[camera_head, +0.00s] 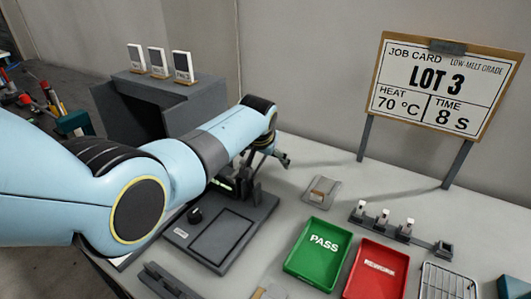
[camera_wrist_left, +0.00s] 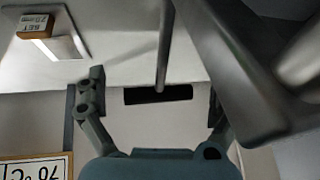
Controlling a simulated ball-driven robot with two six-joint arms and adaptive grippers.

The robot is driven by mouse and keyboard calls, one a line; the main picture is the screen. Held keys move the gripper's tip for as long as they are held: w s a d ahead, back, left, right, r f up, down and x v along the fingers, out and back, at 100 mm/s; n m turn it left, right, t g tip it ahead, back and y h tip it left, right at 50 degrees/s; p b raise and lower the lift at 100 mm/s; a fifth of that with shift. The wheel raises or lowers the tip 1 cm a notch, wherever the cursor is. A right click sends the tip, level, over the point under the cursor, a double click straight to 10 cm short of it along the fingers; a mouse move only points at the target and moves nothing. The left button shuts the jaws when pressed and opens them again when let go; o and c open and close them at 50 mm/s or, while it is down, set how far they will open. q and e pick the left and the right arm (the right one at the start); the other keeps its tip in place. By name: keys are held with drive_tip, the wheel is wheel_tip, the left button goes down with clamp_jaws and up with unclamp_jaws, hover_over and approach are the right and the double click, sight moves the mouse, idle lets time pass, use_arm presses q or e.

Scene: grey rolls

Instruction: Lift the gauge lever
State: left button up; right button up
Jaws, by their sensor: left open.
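I cannot make out the gauge lever for certain in the head view. My left gripper (camera_head: 265,160) is open above the back of this device. In the left wrist view its fingers (camera_wrist_left: 155,98) are spread apart. A thin grey rod (camera_wrist_left: 164,45) shows between them, perhaps the lever; contact cannot be told. My right gripper is not in view.
A green PASS tray (camera_head: 318,278), a red tray (camera_head: 376,270), a wire rack (camera_head: 447,283) and a row of small holders (camera_head: 400,229) lie to the right. A job card board (camera_head: 444,88) stands behind. A dark grey box (camera_head: 160,100) stands at the back left.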

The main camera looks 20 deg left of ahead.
use_arm(q)
drive_tip(key=v, duration=1.2)
